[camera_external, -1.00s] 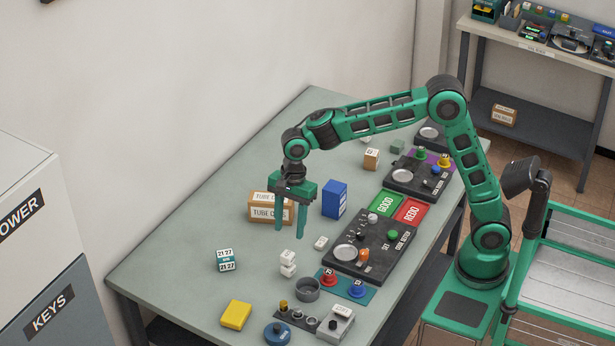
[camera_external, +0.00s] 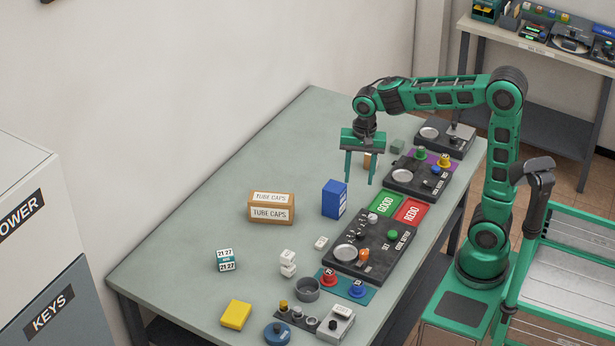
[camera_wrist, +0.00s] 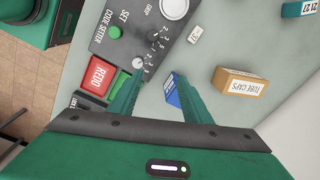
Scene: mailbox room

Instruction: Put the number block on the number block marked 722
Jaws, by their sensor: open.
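My gripper (camera_external: 359,182) is open and empty, pointing down above the table beyond the blue box. Its two fingers also show in the wrist view (camera_wrist: 160,80). I cannot read 722 on any block. A white and teal block (camera_external: 226,260) with printed numbers stands on the left part of the table; its edge shows in the wrist view (camera_wrist: 300,8). Two small white blocks (camera_external: 288,263) sit stacked near the middle, and another white block (camera_external: 321,243) lies by the code setter panel. A tan block (camera_external: 367,161) is mostly hidden behind my gripper.
A blue box (camera_external: 334,199) and a tube caps box (camera_external: 271,207) stand mid-table. The code setter panel (camera_external: 381,262), green GOOD pad (camera_external: 385,204) and red REDO pad (camera_external: 411,212) line the right side. A yellow box (camera_external: 236,314) lies near the front. The back left table is clear.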

